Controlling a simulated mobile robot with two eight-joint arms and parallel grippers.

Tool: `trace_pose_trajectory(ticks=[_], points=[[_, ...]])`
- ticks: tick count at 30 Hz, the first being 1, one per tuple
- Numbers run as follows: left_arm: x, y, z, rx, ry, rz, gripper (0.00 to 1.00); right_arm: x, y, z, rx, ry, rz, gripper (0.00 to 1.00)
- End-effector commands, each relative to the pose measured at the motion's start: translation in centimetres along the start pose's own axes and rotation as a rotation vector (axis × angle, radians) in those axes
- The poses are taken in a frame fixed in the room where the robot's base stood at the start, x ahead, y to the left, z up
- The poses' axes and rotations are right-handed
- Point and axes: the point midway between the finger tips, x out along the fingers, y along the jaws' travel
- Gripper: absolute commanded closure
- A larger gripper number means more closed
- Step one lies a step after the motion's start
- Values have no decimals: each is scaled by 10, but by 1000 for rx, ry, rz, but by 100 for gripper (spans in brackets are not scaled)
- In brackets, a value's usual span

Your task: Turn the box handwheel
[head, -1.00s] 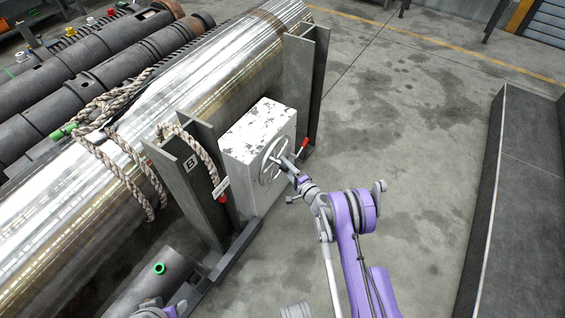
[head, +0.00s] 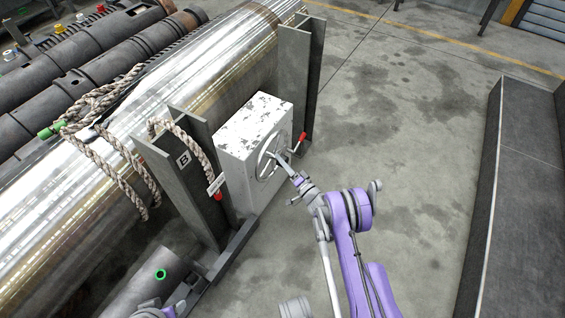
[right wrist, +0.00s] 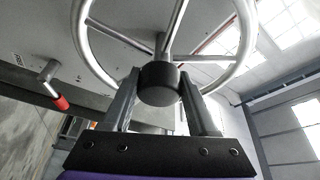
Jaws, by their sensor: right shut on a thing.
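The box handwheel (head: 265,168) is a pale metal wheel on the front face of the white, chipped-paint box (head: 243,165). In the right wrist view its rim (right wrist: 246,42) and spokes fill the upper part. My right gripper (head: 277,160) reaches the wheel from the front right. In the right wrist view its two fingers (right wrist: 160,95) stand on either side of the dark round hub (right wrist: 160,84), shut on it. The far side of the wheel is hidden. My left gripper is out of view; only part of my left arm shows at the bottom left.
A large shiny barrel (head: 185,75) lies behind the box, between grey upright posts (head: 295,85). A rope (head: 185,130) hangs beside the B-marked post. A red-tipped lever (head: 301,141) sticks out right of the wheel. Open concrete floor (head: 410,150) lies to the right, before a dark block (head: 515,200).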

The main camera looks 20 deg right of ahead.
Motion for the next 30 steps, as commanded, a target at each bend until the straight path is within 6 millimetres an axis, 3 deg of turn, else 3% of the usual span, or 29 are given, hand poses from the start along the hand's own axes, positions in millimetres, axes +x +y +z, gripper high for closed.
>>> trace_pose_trajectory(ticks=[11, 12, 16, 25, 30], points=[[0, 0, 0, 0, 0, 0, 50, 1, 0, 0, -6, -1, 0, 100], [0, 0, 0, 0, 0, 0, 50, 1, 0, 0, -6, -1, 0, 34], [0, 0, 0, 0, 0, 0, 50, 0, 0, 0, -4, 0, 0, 12], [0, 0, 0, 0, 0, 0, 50, -1, 0, 0, -3, 0, 0, 12], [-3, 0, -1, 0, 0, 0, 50, -19, 0, -1, -4, 2, 1, 12]])
